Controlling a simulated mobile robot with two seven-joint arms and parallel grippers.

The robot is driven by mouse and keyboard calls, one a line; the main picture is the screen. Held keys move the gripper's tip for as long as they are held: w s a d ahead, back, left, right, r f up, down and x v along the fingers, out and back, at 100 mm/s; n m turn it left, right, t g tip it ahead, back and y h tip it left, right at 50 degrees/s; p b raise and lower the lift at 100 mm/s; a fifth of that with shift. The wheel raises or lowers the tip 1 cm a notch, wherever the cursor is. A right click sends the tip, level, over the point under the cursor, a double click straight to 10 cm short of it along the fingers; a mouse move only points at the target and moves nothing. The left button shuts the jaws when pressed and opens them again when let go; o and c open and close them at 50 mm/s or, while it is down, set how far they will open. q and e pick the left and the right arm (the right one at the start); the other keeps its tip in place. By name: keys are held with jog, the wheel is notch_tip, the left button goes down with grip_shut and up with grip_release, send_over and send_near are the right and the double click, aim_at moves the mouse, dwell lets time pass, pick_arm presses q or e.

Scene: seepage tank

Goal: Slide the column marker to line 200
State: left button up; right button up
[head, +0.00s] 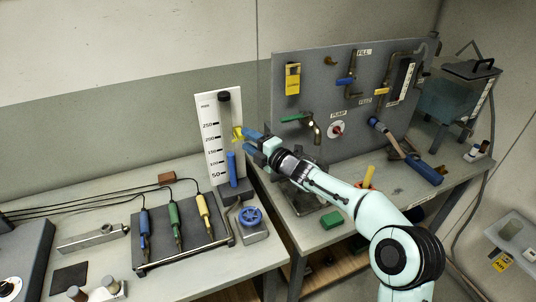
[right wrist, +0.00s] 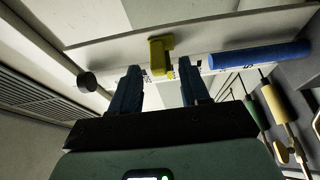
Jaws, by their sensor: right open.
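The white scale board (head: 213,148) stands upright at the back of the left bench, with printed lines from 50 to 250. A clear column with a dark cap (head: 224,96) runs up it, with blue filling (head: 232,170) in its lower part. The yellow column marker (head: 238,132) sits on the column at about the height of the 200 to 250 marks. My right gripper (head: 249,139) is open just right of the marker. In the right wrist view, the marker (right wrist: 158,56) shows between and just beyond the two blue fingertips (right wrist: 160,84), apparently not gripped. My left gripper is out of view.
A blue handwheel (head: 250,217) stands in front of the column. A rack (head: 181,240) with blue, green and yellow handled tools lies left of it. A grey valve panel (head: 345,100) stands behind my right arm, and a green block (head: 331,220) lies below it.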

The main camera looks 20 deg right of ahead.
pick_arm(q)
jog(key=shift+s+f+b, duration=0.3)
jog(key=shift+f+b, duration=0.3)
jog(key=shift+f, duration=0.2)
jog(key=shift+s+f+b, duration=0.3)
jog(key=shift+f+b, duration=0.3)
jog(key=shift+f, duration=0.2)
pick_arm(e)
jog(key=v, duration=1.1)
jog(key=shift+c, duration=0.4)
